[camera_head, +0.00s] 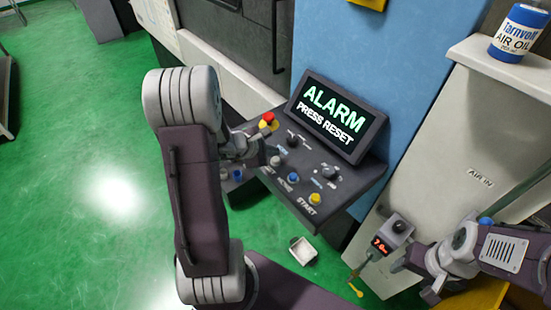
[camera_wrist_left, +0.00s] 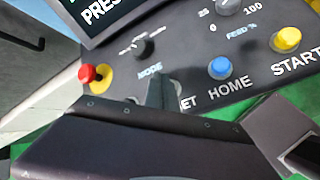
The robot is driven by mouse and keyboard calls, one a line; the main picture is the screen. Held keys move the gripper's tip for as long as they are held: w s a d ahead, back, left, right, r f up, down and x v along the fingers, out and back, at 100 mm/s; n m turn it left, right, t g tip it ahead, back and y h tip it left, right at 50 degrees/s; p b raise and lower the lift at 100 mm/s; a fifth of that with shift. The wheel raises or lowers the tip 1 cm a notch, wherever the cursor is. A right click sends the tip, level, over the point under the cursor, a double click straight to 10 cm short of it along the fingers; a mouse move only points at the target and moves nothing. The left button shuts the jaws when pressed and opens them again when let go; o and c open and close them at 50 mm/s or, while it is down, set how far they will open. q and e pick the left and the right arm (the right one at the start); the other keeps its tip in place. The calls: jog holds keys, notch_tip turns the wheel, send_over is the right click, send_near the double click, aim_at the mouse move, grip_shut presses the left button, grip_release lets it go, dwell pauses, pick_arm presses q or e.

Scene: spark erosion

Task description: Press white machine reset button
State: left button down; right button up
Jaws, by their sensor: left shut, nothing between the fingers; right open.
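A dark sloped control panel (camera_head: 338,190) carries the buttons. The white reset button (camera_head: 275,161) shows as a small pale spot right at the tip of my left gripper (camera_head: 264,153). In the left wrist view my left gripper (camera_wrist_left: 161,92) is shut and empty, its dark finger lying over the place of the reset button. Only "ET" of its label shows there, and the button is mostly hidden. I cannot tell whether the fingertip touches it. My right gripper (camera_head: 418,275) is open at the lower right, away from the panel.
The screen (camera_head: 334,117) reads "ALARM PRESS RESET". Close by are a red emergency stop (camera_head: 268,117), the blue HOME button (camera_wrist_left: 220,68) and the yellow START button (camera_head: 314,198). An air oil can (camera_head: 516,36) stands on the cabinet.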

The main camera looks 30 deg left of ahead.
aim_at(273, 160)
pick_arm(q)
jog(key=shift+f, duration=0.1)
jog(key=shift+f+b, duration=0.3)
jog(key=shift+b, duration=0.35)
jog(key=shift+f+b, duration=0.4)
jog(key=shift+b, duration=0.2)
dwell(0.4)
jog(key=shift+r, duration=0.1)
jog(key=shift+r+p, duration=0.55)
jog(key=shift+r, duration=0.15)
notch_tip(273, 160, up, 5)
jog(key=p, duration=0.4)
jog(key=shift+r, duration=0.1)
dwell(0.4)
